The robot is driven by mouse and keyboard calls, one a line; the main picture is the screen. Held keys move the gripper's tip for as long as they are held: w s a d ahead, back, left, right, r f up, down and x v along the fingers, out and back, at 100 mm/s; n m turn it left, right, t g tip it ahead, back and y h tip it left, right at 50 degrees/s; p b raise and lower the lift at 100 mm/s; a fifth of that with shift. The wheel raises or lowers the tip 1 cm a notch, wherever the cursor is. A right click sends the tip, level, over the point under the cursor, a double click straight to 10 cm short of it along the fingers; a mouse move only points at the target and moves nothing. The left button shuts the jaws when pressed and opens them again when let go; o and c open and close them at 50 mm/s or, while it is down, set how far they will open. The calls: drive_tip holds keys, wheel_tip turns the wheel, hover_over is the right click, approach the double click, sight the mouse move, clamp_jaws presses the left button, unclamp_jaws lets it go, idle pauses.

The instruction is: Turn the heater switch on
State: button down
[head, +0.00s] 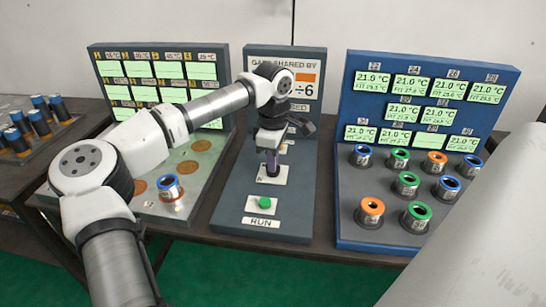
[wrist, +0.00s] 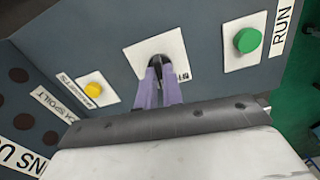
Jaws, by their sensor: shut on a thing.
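The heater switch shows in the wrist view as a dark lever (wrist: 160,62) on a white plate (wrist: 140,64), its label partly hidden. My gripper (wrist: 159,76) has its two purple fingers closed around the lever. In the head view my gripper (head: 271,172) reaches down to the white plate (head: 280,176) on the middle console. The fingers cover most of the lever there, so I cannot tell which way it is set.
A green RUN button (head: 265,202) lies in front of the switch. A yellow button (wrist: 93,89) is on its other side. The left panel (head: 205,165) holds a blue-ringed cylinder (head: 170,187). The right blue panel (head: 345,150) carries several ringed cylinders and displays.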

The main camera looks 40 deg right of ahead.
drive_tip(key=shift+m+p, duration=0.35)
drive_tip(key=shift+m, duration=1.95)
drive_tip(key=c, duration=1.5)
unclamp_jaws()
drive_tip(key=shift+c, duration=0.2)
wheel_tip(320, 180, up, 14)
drive_tip(key=b, duration=0.1)
drive_tip(key=shift+b, duration=0.3)
drive_tip(key=shift+s+f, duration=0.1)
